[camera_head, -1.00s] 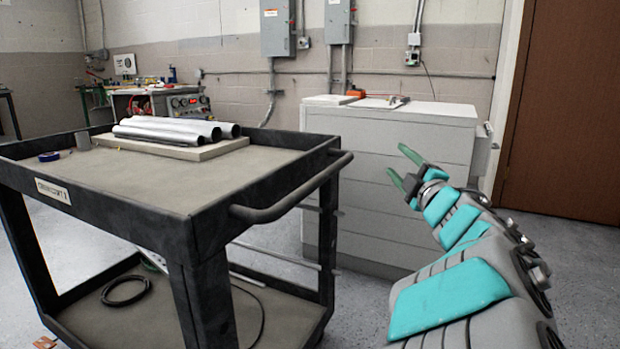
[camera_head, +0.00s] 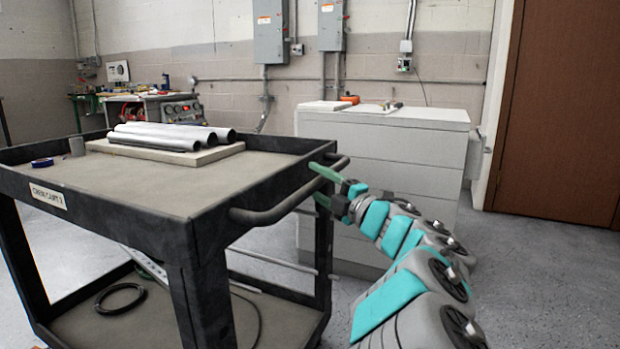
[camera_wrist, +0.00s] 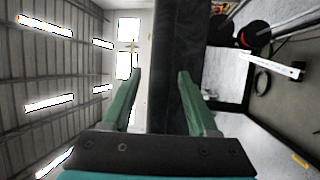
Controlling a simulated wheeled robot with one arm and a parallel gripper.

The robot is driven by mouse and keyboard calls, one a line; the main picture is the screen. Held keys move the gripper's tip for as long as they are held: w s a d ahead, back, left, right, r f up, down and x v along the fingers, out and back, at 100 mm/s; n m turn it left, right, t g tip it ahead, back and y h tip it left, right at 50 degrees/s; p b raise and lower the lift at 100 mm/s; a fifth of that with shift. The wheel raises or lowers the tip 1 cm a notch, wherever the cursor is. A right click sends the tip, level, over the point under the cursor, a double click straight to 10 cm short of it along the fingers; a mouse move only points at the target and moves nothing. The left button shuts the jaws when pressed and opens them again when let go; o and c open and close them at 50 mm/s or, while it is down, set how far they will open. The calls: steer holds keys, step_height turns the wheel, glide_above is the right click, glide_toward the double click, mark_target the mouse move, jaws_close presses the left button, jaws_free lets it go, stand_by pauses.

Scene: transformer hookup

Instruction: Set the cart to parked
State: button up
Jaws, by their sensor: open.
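The cart (camera_head: 250,167) is a dark two-shelf utility cart on the left of the head view, with a label plate on its side. Its push handle (camera_head: 285,205) is a dark bar sticking out at the right end. My gripper (camera_head: 317,183) has green fingers and is open at the far end of the handle, one finger above the bar and one below. In the wrist view my gripper (camera_wrist: 160,78) has its fingers apart, with a dark bar or cart edge (camera_wrist: 172,110) running between them. I cannot tell whether either finger touches it.
A black cable coil (camera_head: 120,298) lies on the lower shelf. A white drawer cabinet (camera_head: 400,165) stands close behind my gripper. Open floor (camera_head: 540,270) lies to the right.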

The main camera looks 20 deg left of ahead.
steer(key=shift+x, duration=1.25)
steer(key=shift+d, duration=0.1)
jaws_close()
stand_by(0.4)
